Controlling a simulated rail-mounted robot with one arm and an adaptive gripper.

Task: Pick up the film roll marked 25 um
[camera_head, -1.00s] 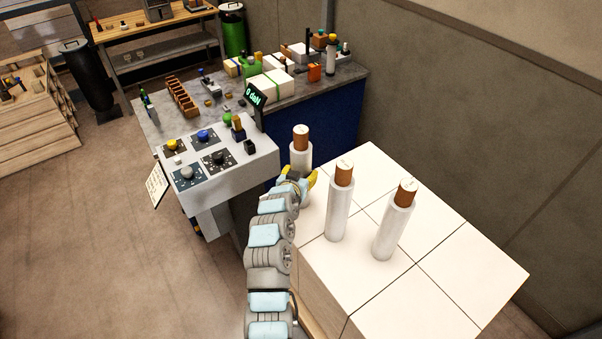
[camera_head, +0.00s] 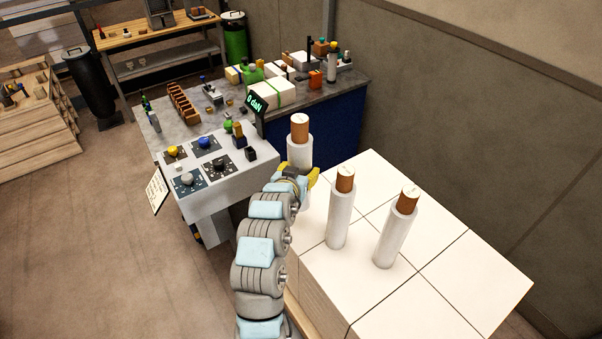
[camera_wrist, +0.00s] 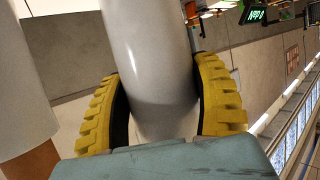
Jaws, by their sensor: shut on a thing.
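Three film rolls with white film and brown cores show in the head view. My gripper (camera_head: 296,180) is shut on the leftmost film roll (camera_head: 300,150), which is upright. The wrist view shows its white film (camera_wrist: 150,60) between the yellow fingers (camera_wrist: 162,105). Its lower end is hidden behind my gripper in the head view, and it looks raised off the stack. The middle roll (camera_head: 340,220) and the right roll (camera_head: 393,240) stand apart on the white ream stack (camera_head: 450,265). Marks on the core tops are too small to read.
A grey control panel (camera_head: 226,187) with knobs and a display reading "0 daN" (camera_head: 257,107) stands close left of the held roll. A cluttered bench (camera_head: 185,132) is behind it. A wall (camera_head: 470,110) runs along the right. The stack's front right is clear.

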